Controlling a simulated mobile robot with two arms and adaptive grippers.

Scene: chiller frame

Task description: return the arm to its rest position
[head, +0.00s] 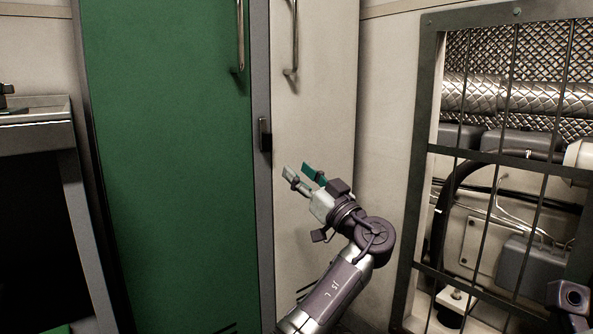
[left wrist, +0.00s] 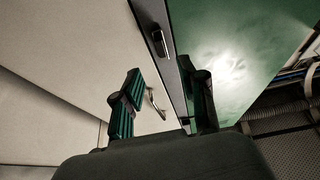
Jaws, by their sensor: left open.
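My left arm (head: 340,285) reaches up from the bottom of the head view, bent at the wrist. My left gripper (head: 299,170) is in front of the pale cabinet door, below and to the right of a small dark latch. Its two green-tipped fingers are apart, with nothing between them. In the left wrist view the fingers of the left gripper (left wrist: 164,108) are spread too, with the door and a curved handle (left wrist: 155,104) seen beyond the gap.
A green door (head: 170,150) and a pale door (head: 318,100) stand behind the arm, with long handles and a dark latch (head: 265,134) between them. A barred metal frame (head: 421,150) over pipes stands right. A grey bench (head: 35,138) is at left.

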